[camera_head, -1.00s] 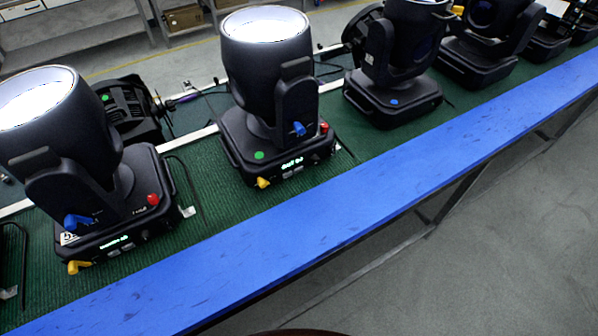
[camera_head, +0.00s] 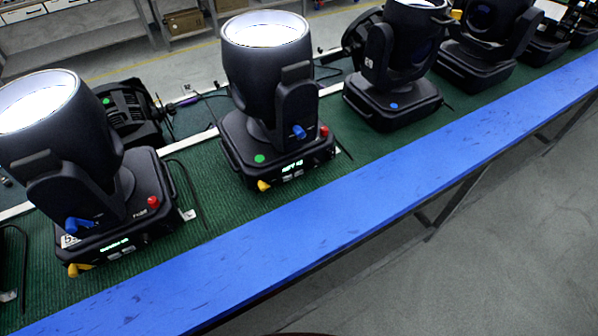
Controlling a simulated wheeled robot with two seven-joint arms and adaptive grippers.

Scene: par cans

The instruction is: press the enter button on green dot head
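The green dot head is a black moving-head light (camera_head: 268,80) near the centre of the head view, with its bright lens facing up. Its green dot (camera_head: 260,159) is on the left of the base. A small lit display (camera_head: 292,166) is on the base's front, with small buttons (camera_head: 292,177) below it; their labels are too small to read. A yellow knob (camera_head: 264,185), a blue knob (camera_head: 299,131) and a red knob (camera_head: 324,131) are on this head. Neither of my grippers is in view.
Another lit head (camera_head: 70,150) stands at the left. A head with a blue dot (camera_head: 393,105) and more black heads (camera_head: 478,45) stand to the right. A blue table edge (camera_head: 330,225) runs diagonally in front of the green mat (camera_head: 215,205). The grey floor (camera_head: 510,240) at right is clear.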

